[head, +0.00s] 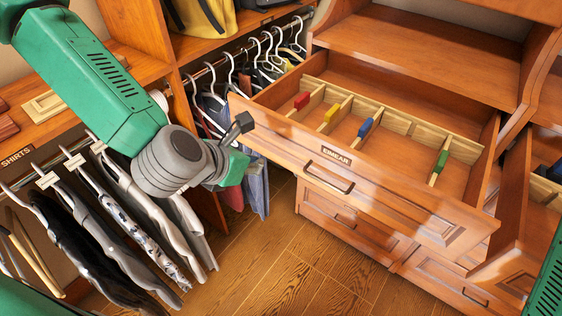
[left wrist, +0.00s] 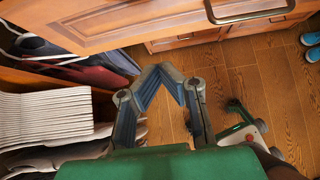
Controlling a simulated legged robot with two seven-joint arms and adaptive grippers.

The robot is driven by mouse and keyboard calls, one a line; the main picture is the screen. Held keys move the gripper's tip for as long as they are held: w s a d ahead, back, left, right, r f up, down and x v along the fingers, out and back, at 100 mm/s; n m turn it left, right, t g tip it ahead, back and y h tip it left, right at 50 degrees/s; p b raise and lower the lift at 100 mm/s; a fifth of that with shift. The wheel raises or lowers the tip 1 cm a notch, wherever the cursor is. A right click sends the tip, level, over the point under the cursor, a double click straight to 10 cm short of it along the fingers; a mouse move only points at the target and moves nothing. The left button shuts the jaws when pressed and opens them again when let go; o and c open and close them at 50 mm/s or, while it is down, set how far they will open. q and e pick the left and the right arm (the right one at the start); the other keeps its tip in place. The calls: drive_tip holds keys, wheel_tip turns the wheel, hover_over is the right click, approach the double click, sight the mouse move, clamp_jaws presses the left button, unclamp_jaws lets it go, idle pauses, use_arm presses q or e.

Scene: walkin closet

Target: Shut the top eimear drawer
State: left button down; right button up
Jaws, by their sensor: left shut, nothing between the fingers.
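The top drawer labelled EIMEAR (head: 378,190) is pulled well out of the wooden cabinet in the head view. Its front has a dark bar handle (head: 330,180), and wooden dividers with red, yellow, blue and green pieces show inside. My left gripper (head: 243,123) is beside the left end of the drawer front, its fingers shut and empty. In the left wrist view the gripper's fingertips (left wrist: 164,70) meet just below the drawer front (left wrist: 120,22); whether they touch it I cannot tell. The handle also shows there (left wrist: 250,14). My right gripper is out of view.
Shut lower drawers (head: 350,220) lie beneath. Another open drawer (head: 510,225) stands at the right. Hanging clothes (head: 130,215) and a rail with hangers (head: 225,70) are on the left, close to my left arm. The wooden floor (head: 270,260) in front is clear.

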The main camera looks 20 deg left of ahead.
sight(286, 153)
use_arm(q)
drive_tip(key=b+x, duration=0.2)
drive_tip(key=r+b+x, duration=0.1)
drive_tip(key=b+x, duration=0.1)
drive_tip(key=x, duration=0.1)
drive_tip(key=w+b+x, duration=0.1)
drive_tip(key=b+x, duration=0.1)
drive_tip(key=x, duration=0.1)
drive_tip(key=shift+w+d, duration=0.45)
drive_tip(key=shift+w, duration=0.3)
drive_tip(key=shift+w, duration=0.1)
